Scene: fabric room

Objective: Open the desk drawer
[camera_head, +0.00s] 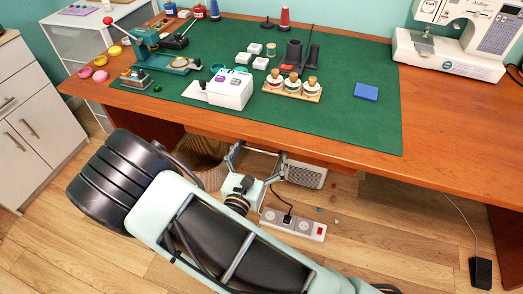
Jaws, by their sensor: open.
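The wooden desk (450,150) has a green cutting mat on top. Under its front edge a narrow reddish-brown strip (335,167) shows, which may be the drawer front. It is seen steeply from above, and I see no handle and no clear gap. My gripper (258,148) is at the end of my arm, just below and in front of the desk's front edge. Its two fingers are spread apart, with nothing seen between them. The fingertips are close to the desk edge; I cannot tell whether they touch it.
A power strip (293,224) lies on the floor below my gripper. A wicker basket (205,165) and a pale box (306,175) are under the desk. A foot pedal (481,272) is at right. A white cabinet (35,120) stands left. The floor right of the power strip is mostly clear.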

